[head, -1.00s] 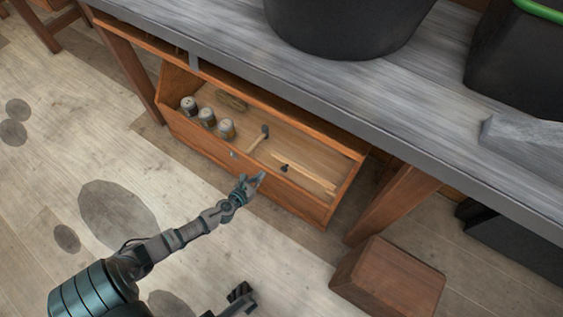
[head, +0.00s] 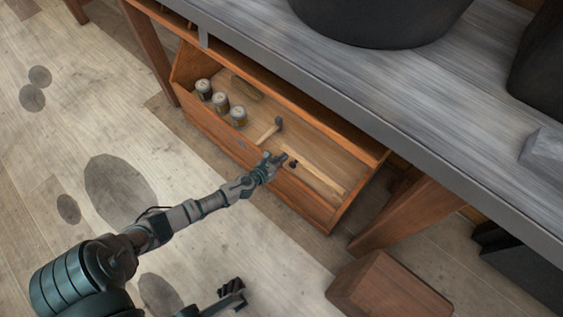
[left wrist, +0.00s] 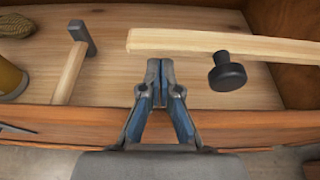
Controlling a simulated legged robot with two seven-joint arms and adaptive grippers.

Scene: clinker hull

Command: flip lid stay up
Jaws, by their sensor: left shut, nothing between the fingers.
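A pale wooden bar (head: 322,180), which may be the lid stay, lies along the right part of an open wooden box (head: 312,207) under the bench. It also shows in the left wrist view (left wrist: 250,45), with a black knob (left wrist: 226,72) beside its near edge. My left gripper (head: 279,158) reaches over the box's front wall, close to the bar's left end. In the left wrist view its fingertips (left wrist: 160,68) are together and empty, just short of the bar. A dark part at the bottom of the head view seems to be my right gripper (head: 232,291); its jaws are unclear.
A mallet (head: 268,131), three tins (head: 220,103) and a rope coil (head: 246,88) lie in the box left of the bar. The grey bench top (head: 420,110) overhangs the box's far side. A wooden block (head: 390,287) stands on the floor at lower right.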

